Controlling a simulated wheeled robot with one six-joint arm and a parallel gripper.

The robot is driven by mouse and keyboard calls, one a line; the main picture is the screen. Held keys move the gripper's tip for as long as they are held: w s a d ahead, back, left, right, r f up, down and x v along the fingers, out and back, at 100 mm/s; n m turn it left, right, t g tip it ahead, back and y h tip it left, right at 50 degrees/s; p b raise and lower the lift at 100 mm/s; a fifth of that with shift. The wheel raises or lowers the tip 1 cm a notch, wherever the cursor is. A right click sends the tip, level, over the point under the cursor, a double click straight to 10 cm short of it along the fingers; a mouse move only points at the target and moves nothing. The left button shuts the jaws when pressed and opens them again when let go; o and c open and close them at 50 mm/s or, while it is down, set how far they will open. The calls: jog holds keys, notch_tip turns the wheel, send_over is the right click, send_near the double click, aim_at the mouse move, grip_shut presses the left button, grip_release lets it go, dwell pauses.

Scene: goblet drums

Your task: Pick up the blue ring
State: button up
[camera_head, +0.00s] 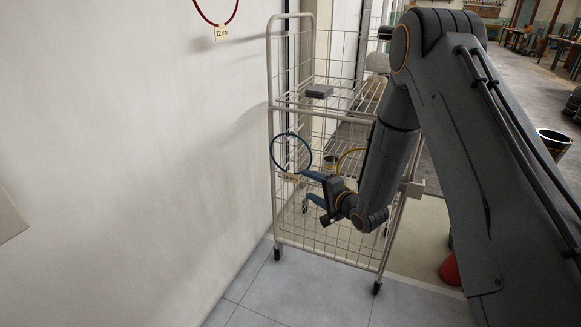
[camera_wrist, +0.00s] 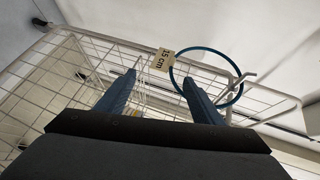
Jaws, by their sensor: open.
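The blue ring (camera_head: 290,133) hangs upright on the side of the wire cart, with a small pale tag at its lower edge. In the wrist view the ring (camera_wrist: 203,48) appears ahead and right of centre, beside a tag (camera_wrist: 162,62) reading "15 cm". A metal hook (camera_wrist: 243,78) shows at its right. My gripper (camera_head: 314,187) is open and empty, just below and right of the ring in the head view. In the wrist view the right blue finger of my gripper (camera_wrist: 158,78) overlaps the ring's lower left part; the left finger is outside it. Contact cannot be told.
The wire cart (camera_head: 325,253) stands near the white wall (camera_head: 130,150). A yellow ring (camera_head: 343,158) is partly hidden behind my arm. A grey box (camera_head: 319,91) lies on the cart's upper shelf. A red ring (camera_head: 217,23) hangs on the wall. A red object (camera_head: 449,270) is on the floor.

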aim_at(298, 178)
jog(key=x, duration=0.5)
jog(key=shift+w+a, duration=0.15)
jog(key=shift+w, duration=0.15)
jog(key=c, duration=1.2)
